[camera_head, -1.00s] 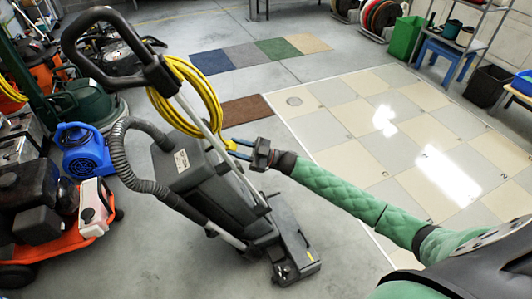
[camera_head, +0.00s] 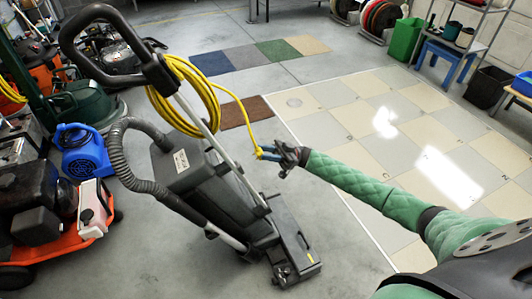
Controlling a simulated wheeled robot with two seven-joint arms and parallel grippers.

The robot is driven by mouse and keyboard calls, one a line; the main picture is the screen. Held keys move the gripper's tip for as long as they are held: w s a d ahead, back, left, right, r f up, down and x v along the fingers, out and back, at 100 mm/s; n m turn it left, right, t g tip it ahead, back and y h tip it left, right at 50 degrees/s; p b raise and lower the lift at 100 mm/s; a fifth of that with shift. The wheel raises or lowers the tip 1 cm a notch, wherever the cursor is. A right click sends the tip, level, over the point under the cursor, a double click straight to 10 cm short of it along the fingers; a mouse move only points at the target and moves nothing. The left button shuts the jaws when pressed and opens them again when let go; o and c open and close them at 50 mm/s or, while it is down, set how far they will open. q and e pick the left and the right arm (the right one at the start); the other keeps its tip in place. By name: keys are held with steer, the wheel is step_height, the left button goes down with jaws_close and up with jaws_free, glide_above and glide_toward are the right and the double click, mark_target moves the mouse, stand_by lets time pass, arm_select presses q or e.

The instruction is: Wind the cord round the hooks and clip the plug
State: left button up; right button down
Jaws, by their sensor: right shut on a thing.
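A yellow cord (camera_head: 212,98) hangs in several loops on the upright handle of a grey and black floor machine (camera_head: 195,180). A free length of the cord runs from the loops to the right and down to my right gripper (camera_head: 266,153). My right gripper is shut on the yellow cord end, to the right of the machine's handle and apart from it. The plug and the hooks cannot be made out clearly. My left gripper is not in view.
A blue blower (camera_head: 83,150) and an orange machine (camera_head: 50,222) stand at the left. Carpet samples (camera_head: 256,54) lie behind. Pale floor tiles (camera_head: 400,130) are open at the right. A green bin (camera_head: 406,38) and a blue stool (camera_head: 443,60) stand at the back right.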

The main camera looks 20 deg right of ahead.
steer(key=shift+a, duration=0.15)
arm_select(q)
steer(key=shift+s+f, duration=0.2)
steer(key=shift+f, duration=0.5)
arm_select(e)
steer(key=a+f, duration=0.2)
steer(key=a, duration=0.3)
steer(key=shift+a, duration=0.4)
steer(key=shift+s+f, duration=0.1)
steer(key=shift+f, duration=0.05)
arm_select(q)
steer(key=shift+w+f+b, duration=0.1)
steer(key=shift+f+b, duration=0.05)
steer(key=shift+b, duration=0.2)
arm_select(e)
steer(key=shift+d+f, duration=0.1)
steer(key=shift+d, duration=0.5)
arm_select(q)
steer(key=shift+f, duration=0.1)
arm_select(e)
steer(key=shift+a, duration=0.1)
steer(key=shift+a+f, duration=0.15)
steer(key=shift+a, duration=0.15)
stand_by(0.5)
steer(key=c, duration=0.9)
jaws_free()
